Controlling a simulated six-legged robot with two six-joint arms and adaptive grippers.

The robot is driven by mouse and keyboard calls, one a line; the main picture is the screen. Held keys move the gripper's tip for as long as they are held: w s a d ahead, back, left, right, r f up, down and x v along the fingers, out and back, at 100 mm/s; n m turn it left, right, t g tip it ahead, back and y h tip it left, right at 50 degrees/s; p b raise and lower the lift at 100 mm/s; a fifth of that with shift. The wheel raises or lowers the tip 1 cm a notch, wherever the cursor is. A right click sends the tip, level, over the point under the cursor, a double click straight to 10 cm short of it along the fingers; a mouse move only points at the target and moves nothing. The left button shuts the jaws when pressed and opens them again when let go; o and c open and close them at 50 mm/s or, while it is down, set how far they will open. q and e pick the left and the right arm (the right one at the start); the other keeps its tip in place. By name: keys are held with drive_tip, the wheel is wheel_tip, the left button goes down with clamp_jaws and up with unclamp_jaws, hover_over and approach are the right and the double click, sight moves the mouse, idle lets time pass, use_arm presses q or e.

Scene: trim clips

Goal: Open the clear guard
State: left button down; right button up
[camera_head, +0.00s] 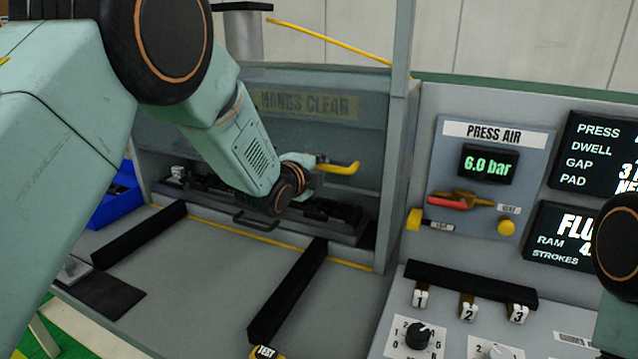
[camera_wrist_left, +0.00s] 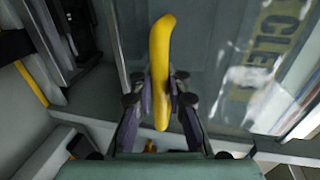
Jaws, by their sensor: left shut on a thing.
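The clear guard (camera_head: 235,100) is a see-through panel with a yellow "HANDS CLEAR" label, across the front of the press in the head view. Its yellow handle (camera_head: 345,168) sticks out to the right of my left gripper (camera_head: 305,172). In the left wrist view the handle (camera_wrist_left: 161,60) lies between the two fingers of the left gripper (camera_wrist_left: 160,100), which are shut on it. The guard also shows in the left wrist view (camera_wrist_left: 215,50). The press bed with dark tooling shows below the guard. My right gripper is not in view; only a dark part of my right arm shows at the right edge.
Two black rails (camera_head: 288,290) run along the grey table in front of the press. A control panel (camera_head: 495,180) with a "PRESS AIR" display, a red lever and yellow knobs stands to the right. A blue bin (camera_head: 118,197) is at the left. The table between the rails is clear.

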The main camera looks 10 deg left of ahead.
sight(327, 139)
use_arm(q)
wheel_tip(327, 139, up, 6)
drive_tip(key=shift+f+p, duration=0.2)
drive_tip(key=shift+p, duration=0.65)
drive_tip(key=c, duration=1.8)
unclamp_jaws()
drive_tip(key=o, duration=0.4)
drive_tip(key=shift+s+d+r, duration=0.15)
drive_tip(key=shift+s+d, duration=0.05)
drive_tip(key=shift+s, duration=0.15)
drive_tip(key=shift+o, duration=0.2)
drive_tip(key=shift+w+a, duration=0.2)
drive_tip(key=shift+w, duration=0.05)
drive_tip(key=v, duration=1.2)
